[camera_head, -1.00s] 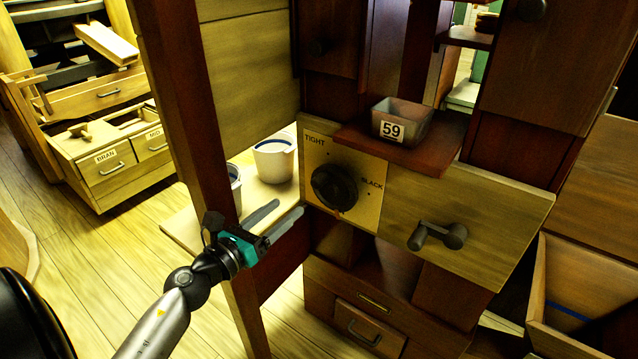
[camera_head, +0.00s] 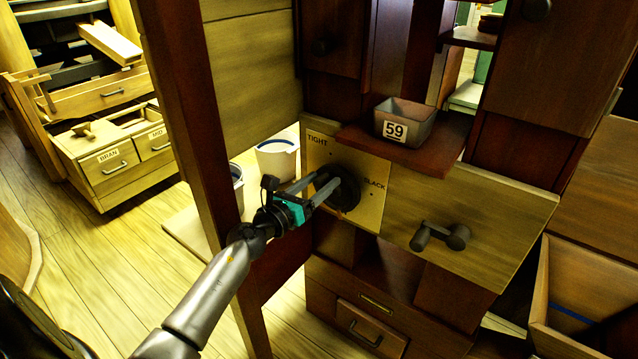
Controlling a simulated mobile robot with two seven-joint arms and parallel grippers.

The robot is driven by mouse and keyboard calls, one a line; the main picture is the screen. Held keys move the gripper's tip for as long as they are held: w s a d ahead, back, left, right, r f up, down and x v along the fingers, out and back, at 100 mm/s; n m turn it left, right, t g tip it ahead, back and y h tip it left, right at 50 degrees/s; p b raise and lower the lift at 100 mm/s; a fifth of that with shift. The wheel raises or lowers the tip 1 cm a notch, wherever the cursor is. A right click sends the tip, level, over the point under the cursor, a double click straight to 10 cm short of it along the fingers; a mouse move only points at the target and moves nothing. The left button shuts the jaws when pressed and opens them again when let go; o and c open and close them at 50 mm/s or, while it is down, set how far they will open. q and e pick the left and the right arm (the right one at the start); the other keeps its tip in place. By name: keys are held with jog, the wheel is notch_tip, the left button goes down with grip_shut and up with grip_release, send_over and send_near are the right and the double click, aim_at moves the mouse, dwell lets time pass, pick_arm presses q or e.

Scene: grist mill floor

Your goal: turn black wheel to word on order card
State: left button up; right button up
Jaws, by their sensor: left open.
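The black wheel (camera_head: 348,190) is mounted on a pale yellow plate (camera_head: 369,211) on the front of the mill cabinet. The plate reads TIGHT at upper left and SLACK at right. My left gripper (camera_head: 322,184) is open, with its two fingers reaching to the wheel's left side and covering part of it. I cannot tell whether the fingers touch the wheel. A small orange mark shows at the wheel's lower edge. No order card can be made out. My right gripper is not in view.
A grey bin labelled 59 (camera_head: 403,122) sits on a dark red shelf above the plate. A crank handle (camera_head: 440,236) sticks out to the right of the wheel. A dark red post (camera_head: 190,110) stands left of my gripper. White buckets (camera_head: 277,160) stand behind it.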

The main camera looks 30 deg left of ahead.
pick_arm(q)
grip_shut()
dwell(0.6)
